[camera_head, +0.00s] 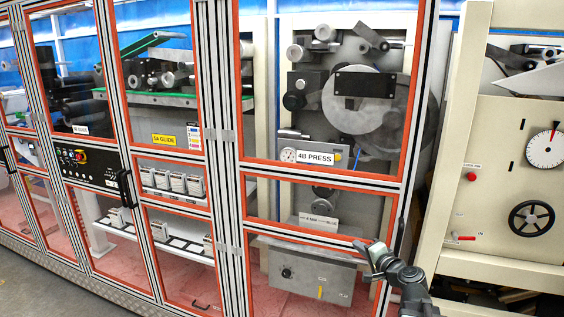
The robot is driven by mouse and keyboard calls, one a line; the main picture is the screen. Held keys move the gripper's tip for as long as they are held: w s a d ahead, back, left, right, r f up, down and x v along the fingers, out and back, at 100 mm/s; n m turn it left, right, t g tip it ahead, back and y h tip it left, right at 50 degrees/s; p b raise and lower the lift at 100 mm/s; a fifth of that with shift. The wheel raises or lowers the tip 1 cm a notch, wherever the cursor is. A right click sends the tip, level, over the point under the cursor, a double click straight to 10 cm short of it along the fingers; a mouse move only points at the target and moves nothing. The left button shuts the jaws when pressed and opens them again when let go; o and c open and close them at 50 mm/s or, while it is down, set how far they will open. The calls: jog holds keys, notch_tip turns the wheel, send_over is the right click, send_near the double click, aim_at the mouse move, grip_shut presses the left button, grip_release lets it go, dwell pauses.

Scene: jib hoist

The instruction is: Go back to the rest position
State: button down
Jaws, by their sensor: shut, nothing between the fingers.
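My gripper (366,250) shows at the lower right of the head view, at the end of my dark arm. It is shut and holds nothing. It is in front of the lower right edge of the framed guard door, below the 4B PRESS label (314,157). I cannot tell whether it touches the frame.
A long machine guard (224,136) with clear panels and orange edging fills the left and middle. A cream cabinet with a black handwheel (531,218), a white dial (545,149) and a red button (471,177) stands at right. Grey floor (25,285) shows at lower left.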

jog(key=s+a+f+n+g+y+b, duration=0.1)
jog(key=s+a+f+n+g+b, duration=0.2)
jog(key=a+f, duration=0.55)
jog(key=s+a+f+n+g+y+b, duration=0.1)
jog(key=s+a+f+n+g+b, duration=0.15)
jog(key=a+f+n+g, duration=0.4)
jog(key=s+a+f+h, duration=0.2)
jog(key=s+a+f, duration=0.1)
jog(key=s+f, duration=0.25)
jog(key=s+d+f+n+g+h, duration=0.1)
jog(key=s+d+f+g+h, duration=0.3)
jog(key=s+d, duration=0.5)
jog(key=shift+s+f+g+h, duration=0.2)
jog(key=shift+s+g+h, duration=0.15)
jog(key=shift+g, duration=0.2)
jog(key=shift+w, duration=0.1)
